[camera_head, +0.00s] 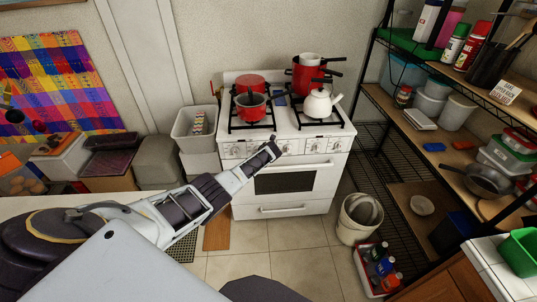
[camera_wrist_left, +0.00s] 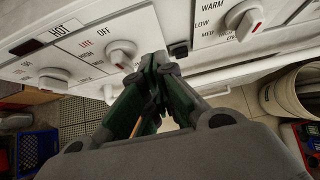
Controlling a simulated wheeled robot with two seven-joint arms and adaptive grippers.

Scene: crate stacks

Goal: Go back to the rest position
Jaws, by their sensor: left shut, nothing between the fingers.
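My left gripper (camera_head: 271,151) reaches in from the left in the head view, its tip in front of the stove's control panel. In the left wrist view its fingers (camera_wrist_left: 160,62) are shut with nothing between them, near the white knobs (camera_wrist_left: 122,52). The white stove (camera_head: 282,197) stands at the back middle. I cannot tell whether the fingertips touch its front. My right gripper is not in view.
On the stove stand red pots (camera_head: 251,106) and a white kettle (camera_head: 318,105). A bucket (camera_head: 352,230) and a crate of bottles (camera_head: 365,275) sit on the floor to the right. Black shelving (camera_head: 378,145) fills the right side. Tiled floor (camera_head: 300,245) lies open before the stove.

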